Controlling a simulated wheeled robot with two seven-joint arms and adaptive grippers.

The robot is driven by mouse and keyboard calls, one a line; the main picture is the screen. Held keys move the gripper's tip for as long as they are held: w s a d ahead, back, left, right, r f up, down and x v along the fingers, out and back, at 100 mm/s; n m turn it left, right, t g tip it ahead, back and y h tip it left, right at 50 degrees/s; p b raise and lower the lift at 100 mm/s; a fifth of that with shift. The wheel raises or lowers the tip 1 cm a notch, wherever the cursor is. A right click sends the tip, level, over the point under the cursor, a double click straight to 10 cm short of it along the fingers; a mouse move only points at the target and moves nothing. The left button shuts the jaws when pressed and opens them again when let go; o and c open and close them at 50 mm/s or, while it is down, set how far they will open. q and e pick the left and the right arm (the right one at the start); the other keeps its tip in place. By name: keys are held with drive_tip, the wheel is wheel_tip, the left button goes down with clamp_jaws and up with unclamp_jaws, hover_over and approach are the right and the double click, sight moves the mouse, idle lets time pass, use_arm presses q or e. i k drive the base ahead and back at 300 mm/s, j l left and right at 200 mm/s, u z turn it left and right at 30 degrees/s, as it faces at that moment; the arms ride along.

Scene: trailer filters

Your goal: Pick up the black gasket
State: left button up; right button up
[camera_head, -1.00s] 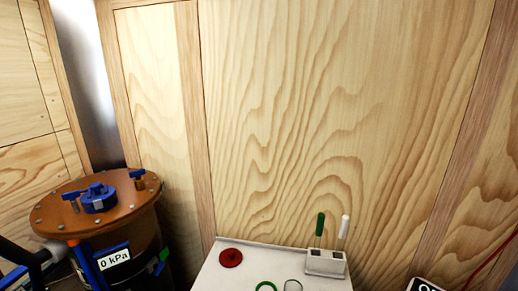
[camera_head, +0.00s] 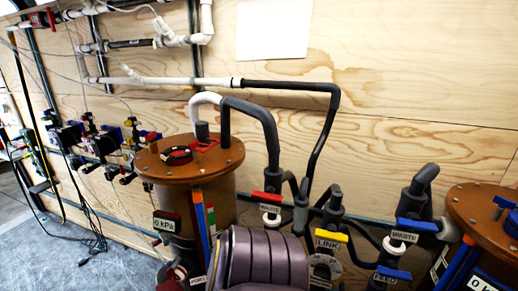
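I cannot make out a black gasket for certain. The white table with rings seen earlier is out of view. Neither gripper is in view.
A grey-purple ribbed rounded body (camera_head: 262,262) fills the bottom middle, close to the camera. Pipes and valves with red (camera_head: 268,197), yellow (camera_head: 331,234) and blue (camera_head: 416,225) handles run between two brown-lidded tanks.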

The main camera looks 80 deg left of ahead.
sight(166, 158)
drive_tip(key=u, duration=3.5)
